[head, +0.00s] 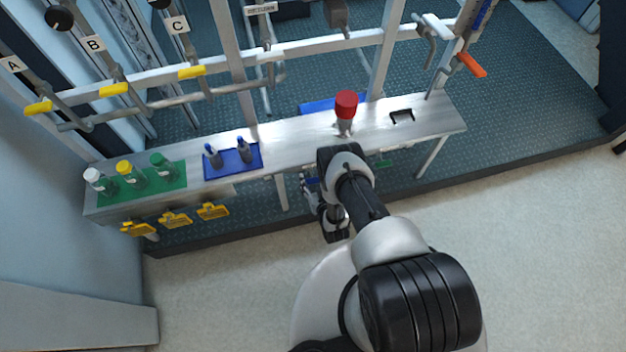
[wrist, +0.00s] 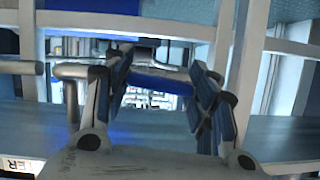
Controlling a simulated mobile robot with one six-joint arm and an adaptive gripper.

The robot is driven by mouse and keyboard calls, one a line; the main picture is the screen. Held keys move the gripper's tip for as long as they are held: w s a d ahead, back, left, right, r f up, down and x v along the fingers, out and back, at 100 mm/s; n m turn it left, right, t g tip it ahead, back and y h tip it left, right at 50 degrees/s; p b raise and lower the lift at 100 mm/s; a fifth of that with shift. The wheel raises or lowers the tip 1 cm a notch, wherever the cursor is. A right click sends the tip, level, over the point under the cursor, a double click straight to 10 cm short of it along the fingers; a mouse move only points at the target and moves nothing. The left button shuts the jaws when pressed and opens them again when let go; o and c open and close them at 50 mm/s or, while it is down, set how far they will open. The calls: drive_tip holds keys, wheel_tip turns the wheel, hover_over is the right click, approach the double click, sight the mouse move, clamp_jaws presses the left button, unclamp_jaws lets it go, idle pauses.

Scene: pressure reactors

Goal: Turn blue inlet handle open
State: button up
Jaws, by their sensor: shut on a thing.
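The blue inlet handle (wrist: 160,86) shows in the wrist view as a blue bar between the two blue-padded fingers of my gripper (wrist: 160,68). My gripper is shut on it, though the exact contact at the pads is hard to make out. In the head view my gripper (head: 309,184) is under the front edge of the bench, left of my wrist. The handle is small there and mostly hidden by my gripper and arm, so its angle cannot be told.
Several yellow handles (head: 175,219) hang at the left. On the bench (head: 290,142) stand a red-capped vessel (head: 346,108), a blue tray (head: 232,174) and a green mat (head: 178,182) with bottles. The floor (head: 540,220) in front is clear.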

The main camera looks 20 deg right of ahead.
drive_tip(key=shift+w+n+h, duration=0.1)
drive_tip(key=shift+n+h, duration=0.3)
drive_tip(key=shift+n, duration=0.1)
drive_tip(key=o, duration=1.1)
drive_tip(key=v, duration=0.7)
drive_tip(key=shift+s+r, duration=0.15)
drive_tip(key=shift+s, duration=0.1)
